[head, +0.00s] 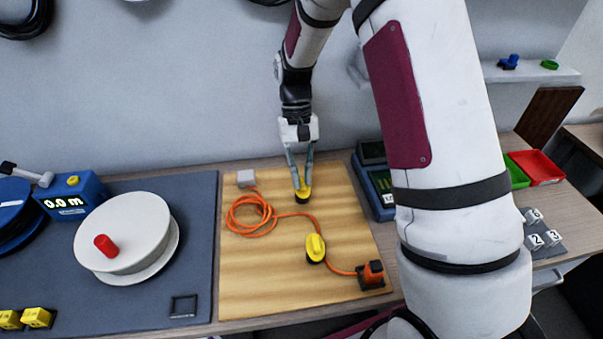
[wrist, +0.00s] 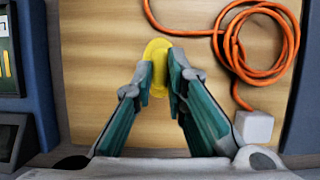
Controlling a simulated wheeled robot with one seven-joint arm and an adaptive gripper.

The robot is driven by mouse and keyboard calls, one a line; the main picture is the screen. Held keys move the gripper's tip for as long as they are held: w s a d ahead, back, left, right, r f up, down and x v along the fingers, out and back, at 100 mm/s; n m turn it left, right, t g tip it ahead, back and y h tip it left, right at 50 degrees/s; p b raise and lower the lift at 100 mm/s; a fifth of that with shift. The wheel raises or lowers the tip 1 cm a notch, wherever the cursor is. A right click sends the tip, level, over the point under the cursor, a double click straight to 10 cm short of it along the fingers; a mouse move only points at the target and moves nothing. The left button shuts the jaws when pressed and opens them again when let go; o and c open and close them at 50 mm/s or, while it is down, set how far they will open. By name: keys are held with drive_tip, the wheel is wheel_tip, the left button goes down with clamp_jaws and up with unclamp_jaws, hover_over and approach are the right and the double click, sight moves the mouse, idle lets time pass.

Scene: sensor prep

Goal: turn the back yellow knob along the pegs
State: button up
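The back yellow knob (head: 304,196) sits on a dark base at the back of the wooden board. Its yellow top also shows in the wrist view (wrist: 157,49). My gripper (head: 302,188) points down at it from above. In the wrist view the two fingertips (wrist: 161,73) stand on either side of the knob's raised middle and look closed on it; the contact itself is partly hidden by the fingers. A front yellow knob (head: 316,247) stands nearer on the board, its ridge running roughly front to back. I cannot make out separate pegs.
An orange cable (head: 252,213) is coiled left of the back knob and runs past both knobs to an orange plug (head: 374,271). A small grey block (head: 246,178) stands at the board's back left. A white reel (head: 122,233) lies left; a meter (head: 379,190) stands right.

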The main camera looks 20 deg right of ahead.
drive_tip(key=o, duration=0.4)
drive_tip(key=shift+s+a+f, duration=0.1)
drive_tip(key=shift+s+f, duration=0.1)
drive_tip(key=shift+s, duration=0.05)
drive_tip(key=shift+o, duration=0.2)
drive_tip(key=shift+w+r, duration=0.15)
drive_tip(key=shift+w+r, duration=0.15)
drive_tip(key=shift+r, duration=0.1)
drive_tip(key=v, duration=0.6)
drive_tip(key=shift+r, duration=0.4)
